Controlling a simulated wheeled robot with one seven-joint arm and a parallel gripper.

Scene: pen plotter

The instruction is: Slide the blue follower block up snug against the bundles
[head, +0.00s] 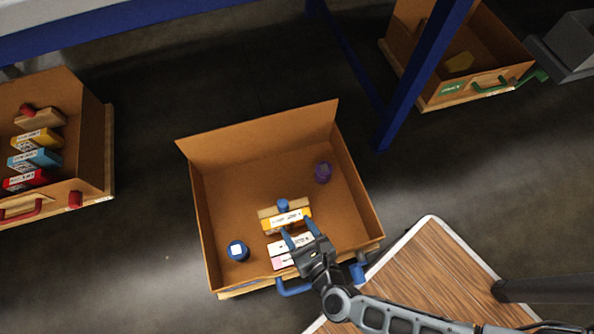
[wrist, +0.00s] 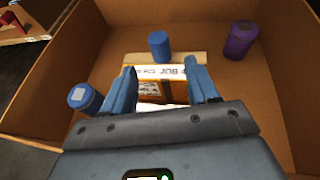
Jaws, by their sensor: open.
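The follower block (head: 267,212) is a tan wooden bar with a blue knob (head: 283,204), inside an open cardboard-brown drawer (head: 230,175). In the wrist view the bar (wrist: 190,58) and its blue knob (wrist: 159,44) lie beyond my fingertips. An orange bundle (head: 270,228) with a white label lies right in front of the bar; whether they touch, I cannot tell. White and pink bundles (head: 282,260) lie nearer the drawer front, partly hidden by my gripper. My gripper (head: 299,229) is open and empty above the bundles, its blue fingers to either side of the orange bundle's label in the wrist view (wrist: 161,72).
A blue canister (head: 237,251) stands left and a purple one (head: 323,172) at the back right of the drawer. The drawer floor behind the bar is clear. Another drawer (head: 88,145) with bundles is at left, one (head: 430,60) at upper right. A blue post (head: 405,90) stands between.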

